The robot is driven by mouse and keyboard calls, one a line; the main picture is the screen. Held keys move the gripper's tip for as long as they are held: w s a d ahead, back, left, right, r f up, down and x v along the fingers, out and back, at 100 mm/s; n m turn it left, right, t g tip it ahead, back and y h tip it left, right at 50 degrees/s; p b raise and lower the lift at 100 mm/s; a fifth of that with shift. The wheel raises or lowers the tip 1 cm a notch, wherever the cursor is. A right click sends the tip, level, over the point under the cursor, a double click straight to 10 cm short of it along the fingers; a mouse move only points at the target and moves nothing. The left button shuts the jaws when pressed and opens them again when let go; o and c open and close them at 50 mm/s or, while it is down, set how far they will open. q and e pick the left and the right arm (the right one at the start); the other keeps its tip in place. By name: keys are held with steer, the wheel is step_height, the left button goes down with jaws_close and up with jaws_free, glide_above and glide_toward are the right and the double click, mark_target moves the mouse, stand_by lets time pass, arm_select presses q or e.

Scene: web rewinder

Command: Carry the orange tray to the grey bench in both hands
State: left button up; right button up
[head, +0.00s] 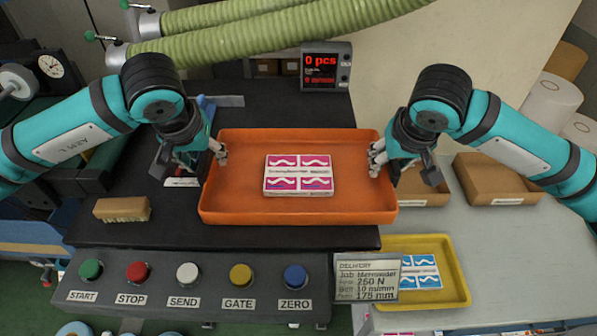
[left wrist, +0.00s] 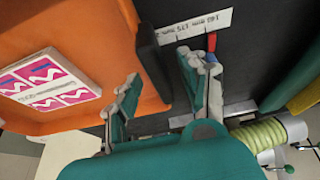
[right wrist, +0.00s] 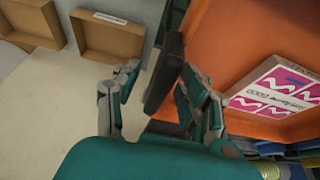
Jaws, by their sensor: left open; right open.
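The orange tray (head: 232,190) is over the black worktop (head: 150,222), its right end reaching past the worktop's edge. A pink and white printed stack (head: 298,175) lies inside. My left gripper (head: 216,154) is open at the tray's left end; in the left wrist view a dark handle (left wrist: 152,62) shows between its spread fingers. My right gripper (head: 377,156) is open at the right end; in the right wrist view another dark handle (right wrist: 164,76) shows between its fingers. Contact is unclear. The light grey surface on the right (head: 485,232) appears to be the grey bench.
Open cardboard boxes (head: 493,182) and a yellow tray (head: 459,290) with blue prints are on the grey surface. A delivery sign (head: 368,278) stands near the front. A button panel (head: 190,300), a brush (head: 122,209) and a counter display (head: 325,68) surround the tray.

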arm_select(q)
jaws_close()
arm_select(e)
jaws_close()
arm_select(q)
steer(key=shift+r, duration=0.15)
arm_select(e)
steer(key=shift+r, duration=0.2)
